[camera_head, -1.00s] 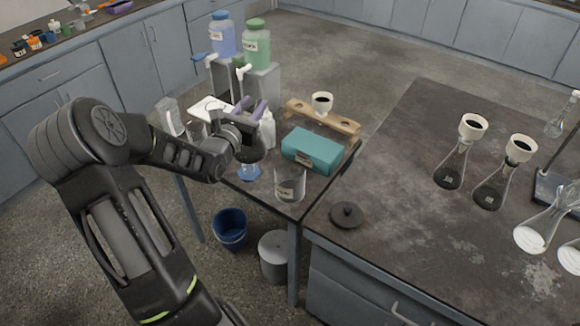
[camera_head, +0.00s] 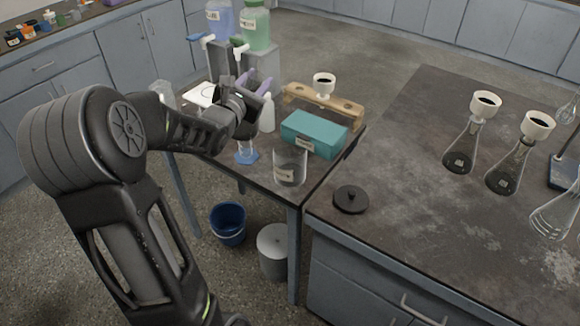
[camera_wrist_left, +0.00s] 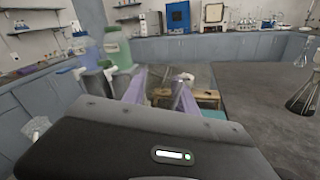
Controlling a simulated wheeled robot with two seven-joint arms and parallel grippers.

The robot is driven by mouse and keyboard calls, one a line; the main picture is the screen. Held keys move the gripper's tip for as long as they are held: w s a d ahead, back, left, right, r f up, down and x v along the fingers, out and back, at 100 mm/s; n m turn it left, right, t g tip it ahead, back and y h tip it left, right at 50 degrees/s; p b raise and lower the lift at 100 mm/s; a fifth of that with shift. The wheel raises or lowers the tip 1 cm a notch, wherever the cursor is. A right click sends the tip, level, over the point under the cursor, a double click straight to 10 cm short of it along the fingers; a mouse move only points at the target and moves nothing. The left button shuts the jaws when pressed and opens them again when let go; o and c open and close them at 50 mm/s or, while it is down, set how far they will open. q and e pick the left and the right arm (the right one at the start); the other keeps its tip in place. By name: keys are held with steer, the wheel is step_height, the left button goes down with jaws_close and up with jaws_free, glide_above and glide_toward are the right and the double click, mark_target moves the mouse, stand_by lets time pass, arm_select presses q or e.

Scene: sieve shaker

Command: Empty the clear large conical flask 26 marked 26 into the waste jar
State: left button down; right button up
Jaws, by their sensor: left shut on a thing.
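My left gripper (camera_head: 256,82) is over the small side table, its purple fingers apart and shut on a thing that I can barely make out. In the left wrist view the fingers (camera_wrist_left: 162,76) show apart, with only a faint blur between them. I cannot read the number 26 anywhere. A clear glass jar with a pale label (camera_head: 290,168), which looks like the waste jar, stands open at the table's near corner, right of and below the gripper. My right gripper is not in view.
A teal box (camera_head: 314,133), a wooden rack (camera_head: 345,112) and a white bottle (camera_head: 267,113) stand near the gripper. A blue-footed glass piece (camera_head: 247,157) is left of the jar. A dark lid (camera_head: 350,199) and conical flasks with white funnels (camera_head: 462,150) are on the bench.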

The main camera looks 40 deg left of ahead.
arm_select(q)
steer(key=d+m, duration=0.1)
steer(key=m, duration=0.1)
steer(key=f+m, duration=0.1)
steer(key=w+d+f+m+g, duration=0.1)
steer(key=m, duration=0.1)
steer(key=shift+d+m, duration=0.3)
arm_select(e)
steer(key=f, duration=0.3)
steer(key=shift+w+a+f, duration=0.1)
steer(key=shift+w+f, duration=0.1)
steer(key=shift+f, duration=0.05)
arm_select(q)
steer(key=shift+f+m+y, duration=0.3)
steer(key=shift+f+m, duration=0.05)
steer(key=shift+m, duration=0.05)
steer(key=shift+f+m, duration=0.45)
steer(key=shift+m, duration=0.35)
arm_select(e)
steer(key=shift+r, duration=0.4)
arm_select(q)
steer(key=shift+f, duration=0.3)
steer(key=shift+f+m+g+y, duration=0.3)
steer(key=shift+f+m, duration=0.5)
steer(key=shift+f, duration=0.15)
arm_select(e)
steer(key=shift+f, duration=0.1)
